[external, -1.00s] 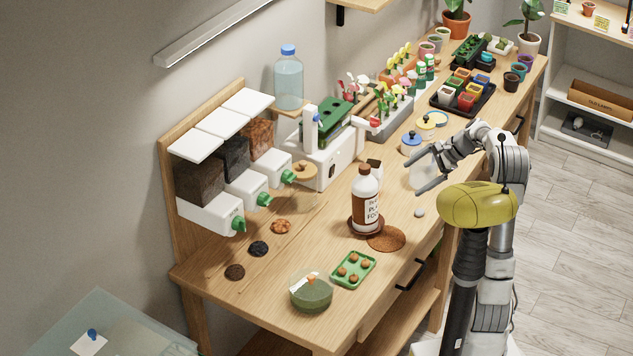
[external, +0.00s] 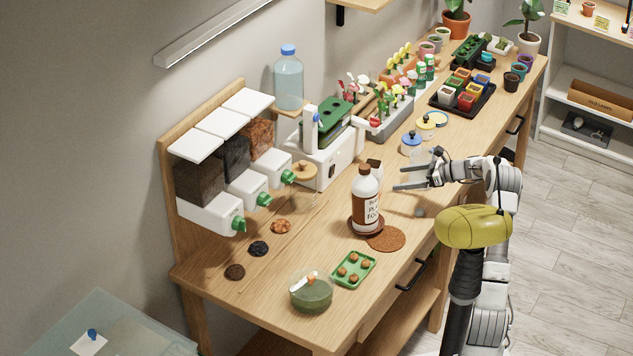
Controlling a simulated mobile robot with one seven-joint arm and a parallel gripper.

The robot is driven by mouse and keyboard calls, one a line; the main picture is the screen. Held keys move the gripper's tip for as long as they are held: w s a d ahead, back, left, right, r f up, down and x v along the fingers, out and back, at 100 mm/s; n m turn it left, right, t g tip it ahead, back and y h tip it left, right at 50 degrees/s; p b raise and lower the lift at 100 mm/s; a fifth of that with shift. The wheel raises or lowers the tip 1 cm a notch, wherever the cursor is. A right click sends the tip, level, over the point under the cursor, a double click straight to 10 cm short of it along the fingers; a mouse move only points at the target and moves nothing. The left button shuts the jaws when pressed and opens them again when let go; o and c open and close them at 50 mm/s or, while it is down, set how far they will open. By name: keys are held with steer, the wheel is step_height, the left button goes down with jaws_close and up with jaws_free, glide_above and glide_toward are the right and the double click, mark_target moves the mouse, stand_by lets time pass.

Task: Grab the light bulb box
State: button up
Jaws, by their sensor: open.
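No box in the external view can be clearly read as a light bulb box. Nothing is clearly held between the fingers.
The plant food bottle (external: 365,200) stands on a brown saucer near a round brown mat (external: 386,239). A small grey ball-like thing (external: 420,212) lies below my gripper. A blue-lidded jar (external: 411,143) stands behind. A cardboard box (external: 600,99) sits on the far shelf.

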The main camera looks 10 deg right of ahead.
steer(key=b+x, duration=0.2)
steer(key=x, duration=0.9)
steer(key=shift+w+a, duration=0.1)
steer(key=shift+w, duration=0.05)
steer(key=c, duration=1.2)
